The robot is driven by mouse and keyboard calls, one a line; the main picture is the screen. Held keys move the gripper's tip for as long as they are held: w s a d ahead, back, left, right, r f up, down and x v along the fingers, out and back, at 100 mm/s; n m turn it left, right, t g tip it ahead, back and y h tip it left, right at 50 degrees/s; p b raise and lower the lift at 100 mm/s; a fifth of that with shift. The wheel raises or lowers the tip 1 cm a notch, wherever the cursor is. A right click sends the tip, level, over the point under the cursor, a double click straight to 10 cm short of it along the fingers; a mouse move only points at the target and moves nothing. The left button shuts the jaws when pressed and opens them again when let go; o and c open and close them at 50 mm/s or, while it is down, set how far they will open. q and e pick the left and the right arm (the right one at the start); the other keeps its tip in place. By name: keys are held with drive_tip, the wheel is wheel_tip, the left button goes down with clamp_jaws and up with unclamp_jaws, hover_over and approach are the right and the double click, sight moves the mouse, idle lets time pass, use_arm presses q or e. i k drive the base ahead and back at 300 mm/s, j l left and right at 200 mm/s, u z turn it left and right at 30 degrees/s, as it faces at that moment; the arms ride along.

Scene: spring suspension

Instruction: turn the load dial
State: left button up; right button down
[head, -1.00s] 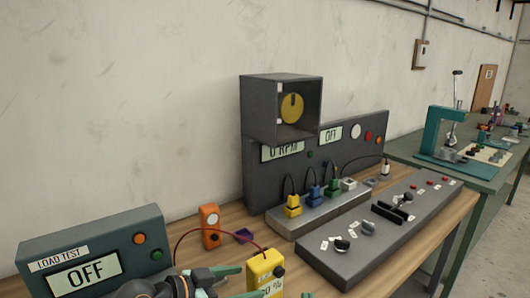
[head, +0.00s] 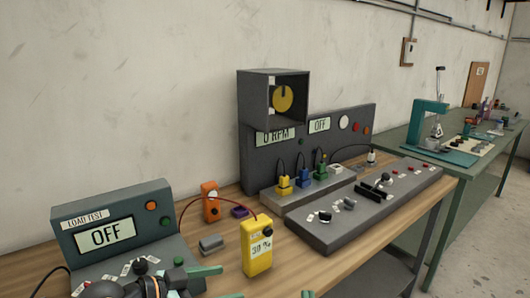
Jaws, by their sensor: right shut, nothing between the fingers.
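The load test box (head: 165,204) stands at the left front of the bench, and its display reads OFF. The load dial (head: 140,265) is a dark knob with white labels around it on the box's sloping front, partly covered by my arm. My right gripper (head: 203,273), with green finger parts, is low in the head view, just right of the dial and in front of the box. It is shut and empty. I cannot tell whether it touches the box.
A yellow meter (head: 257,247) stands right of my gripper, with a red cable running to an orange device (head: 210,203). A small grey block (head: 211,244) lies between them. A grey control panel (head: 365,215) with knobs fills the bench to the right.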

sight(140, 266)
drive_tip(key=k+l, duration=0.15)
drive_tip(key=k, duration=0.4)
drive_tip(key=k+l, duration=0.15)
drive_tip(key=k, duration=0.35)
